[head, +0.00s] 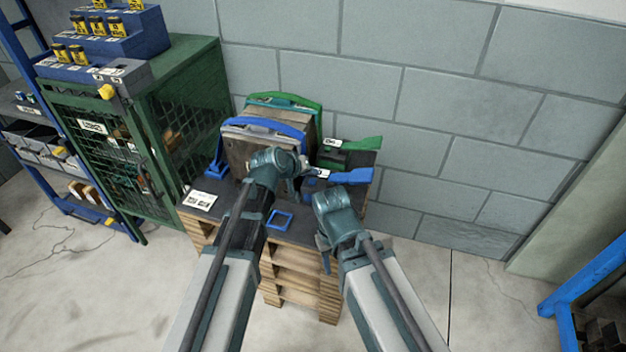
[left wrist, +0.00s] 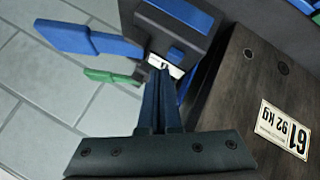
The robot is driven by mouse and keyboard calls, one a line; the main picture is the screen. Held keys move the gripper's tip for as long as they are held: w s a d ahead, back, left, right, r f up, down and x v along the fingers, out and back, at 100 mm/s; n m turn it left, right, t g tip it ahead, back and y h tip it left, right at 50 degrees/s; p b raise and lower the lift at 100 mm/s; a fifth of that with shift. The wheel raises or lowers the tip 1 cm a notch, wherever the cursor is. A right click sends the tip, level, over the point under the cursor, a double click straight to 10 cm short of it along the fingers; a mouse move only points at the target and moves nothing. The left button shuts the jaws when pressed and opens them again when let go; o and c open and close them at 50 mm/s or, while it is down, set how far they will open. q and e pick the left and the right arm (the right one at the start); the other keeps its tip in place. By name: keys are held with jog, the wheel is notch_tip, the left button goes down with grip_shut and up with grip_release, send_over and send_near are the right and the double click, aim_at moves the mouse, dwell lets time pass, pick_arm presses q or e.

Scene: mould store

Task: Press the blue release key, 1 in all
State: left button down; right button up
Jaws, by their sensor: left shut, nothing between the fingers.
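A dark unit at the right of the pallet top carries a blue lever with a broad end (head: 350,175) and a white label (head: 322,173). In the left wrist view the blue lever (left wrist: 90,40) reaches left from the dark housing (left wrist: 150,38), which has blue pieces on it; I cannot tell for certain which blue part is the release key. My left gripper (head: 297,186) is shut and empty beside this unit. In its wrist view the closed fingertips (left wrist: 160,72) overlap the label's edge; contact is unclear. My right gripper (head: 324,262) hangs lower, in front of the pallet; its jaws are unclear.
A metal mould (head: 236,151) with a blue handle (head: 262,124) stands left of the unit. A green handle (head: 285,99) and green lever (head: 352,146) are behind. Stacked pallets (head: 290,278) support them. A green mesh cabinet (head: 98,160) stands left; a block wall closes the back.

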pick_arm(q)
notch_tip(320, 180, up, 5)
jog(key=p, duration=0.4)
jog(key=shift+p, duration=0.35)
jog(key=shift+f, duration=0.1)
jog(key=s+a+f+m+g+y, duration=0.2)
jog(key=s, duration=0.6)
jog(key=s+a+f+m+g+y, duration=0.1)
jog(key=s+f+m+g+y, duration=0.15)
jog(key=s, duration=0.65)
jog(key=s+a+f+m+g+y, duration=0.1)
jog(key=s+a+f+g+y, duration=0.15)
jog(key=s, duration=0.55)
notch_tip(320, 180, up, 19)
jog(key=p, duration=1.8)
jog(key=shift+s+g, duration=0.3)
jog(key=shift+s, duration=0.05)
